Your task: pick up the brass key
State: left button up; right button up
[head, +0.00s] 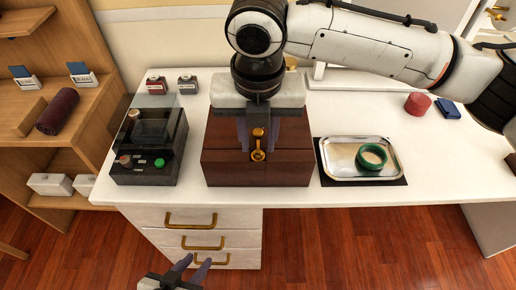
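The brass key (258,154) is at the dark red-brown wooden box (228,172) in the middle of the white table. I cannot tell whether it lies on the box or sits in a lock. My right gripper (258,136) comes down from above, its two fingers apart on either side of the key's upper part, with visible gaps. My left gripper (190,266) is low in front of the drawers, fingers apart and empty, well away from the key.
A black device (145,165) with knobs stands left of the box. A silver tray (343,172) with a green ring (371,157) lies close to its right. A red object (417,103) and a blue one (447,109) are further right. Brass-handled drawers (203,217) are below.

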aim_at(258, 145)
jog(key=shift+c, duration=0.2)
grip_shut()
jog(key=shift+r, duration=0.1)
notch_tip(258, 145, up, 10)
jog(key=p, duration=0.1)
dwell(0.6)
jog(key=shift+p, duration=0.75)
